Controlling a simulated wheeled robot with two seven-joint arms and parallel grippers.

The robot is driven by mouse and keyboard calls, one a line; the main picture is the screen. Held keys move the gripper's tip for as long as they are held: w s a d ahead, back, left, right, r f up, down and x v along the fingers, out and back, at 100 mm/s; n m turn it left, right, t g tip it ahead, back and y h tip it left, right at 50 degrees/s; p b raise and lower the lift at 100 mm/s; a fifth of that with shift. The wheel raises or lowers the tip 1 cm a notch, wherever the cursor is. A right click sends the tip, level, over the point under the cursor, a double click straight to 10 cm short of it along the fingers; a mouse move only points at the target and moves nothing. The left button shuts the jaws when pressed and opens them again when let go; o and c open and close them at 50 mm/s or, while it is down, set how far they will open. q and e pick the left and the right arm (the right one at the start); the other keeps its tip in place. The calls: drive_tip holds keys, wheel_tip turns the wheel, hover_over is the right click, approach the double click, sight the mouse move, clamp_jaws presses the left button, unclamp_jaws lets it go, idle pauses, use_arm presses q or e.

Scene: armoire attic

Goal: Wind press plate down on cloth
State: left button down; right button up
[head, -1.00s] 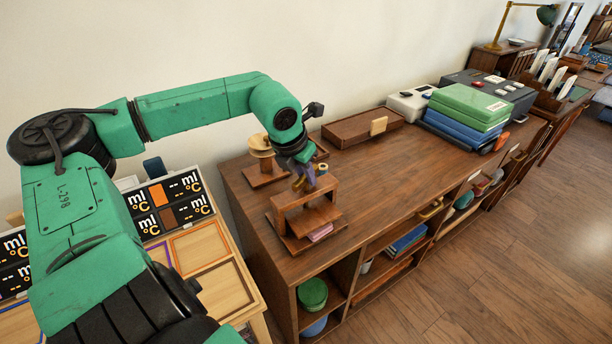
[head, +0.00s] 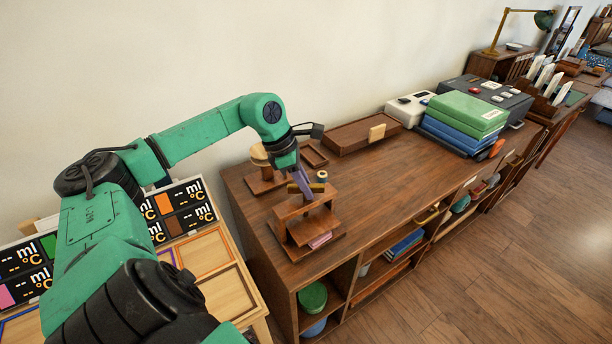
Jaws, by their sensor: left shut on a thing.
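The wooden press (head: 306,206) stands on the near left part of the cabinet top. A pink folded cloth (head: 320,240) shows at the front of its base, under the frame. The press plate is hard to tell apart from the dark wood around it. My left gripper (head: 303,190) points down at the top of the press, shut on the press handle (head: 293,188), of which only a small part shows. The fingers hide most of the handle. My right gripper is not in view.
A wooden stand with a pale round top (head: 260,155), a small tray (head: 313,155) and a spool (head: 322,176) stand close behind the press. A long wooden box (head: 360,135) and stacked green and blue cases (head: 465,118) lie farther right. The middle of the cabinet top (head: 400,175) is clear.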

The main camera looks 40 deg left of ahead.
use_arm(q)
drive_tip(key=shift+w+r+m+p, duration=0.1)
drive_tip(key=shift+r+m+p, duration=0.2)
drive_tip(key=shift+m+p, duration=0.45)
drive_tip(key=shift+f+m+g+h, duration=0.1)
drive_tip(key=shift+m+g+h, duration=0.4)
drive_tip(key=shift+m, duration=0.55)
drive_tip(key=m+g, duration=0.2)
drive_tip(key=m, duration=0.2)
drive_tip(key=shift+m+p, duration=0.3)
drive_tip(key=shift+p, duration=0.1)
drive_tip(key=m+g, duration=0.1)
drive_tip(key=m, duration=0.2)
drive_tip(key=shift+f+m, duration=0.1)
drive_tip(key=shift+m, duration=0.2)
drive_tip(key=m+g, duration=0.1)
drive_tip(key=m, duration=0.2)
drive_tip(key=shift+m+g+y, duration=0.3)
drive_tip(key=shift+y, duration=0.1)
drive_tip(key=m, duration=0.2)
drive_tip(key=shift+m+g+y, duration=0.3)
drive_tip(key=shift+m+g+y+p, duration=0.35)
drive_tip(key=shift+m+y, duration=0.25)
drive_tip(key=shift+m, duration=1.1)
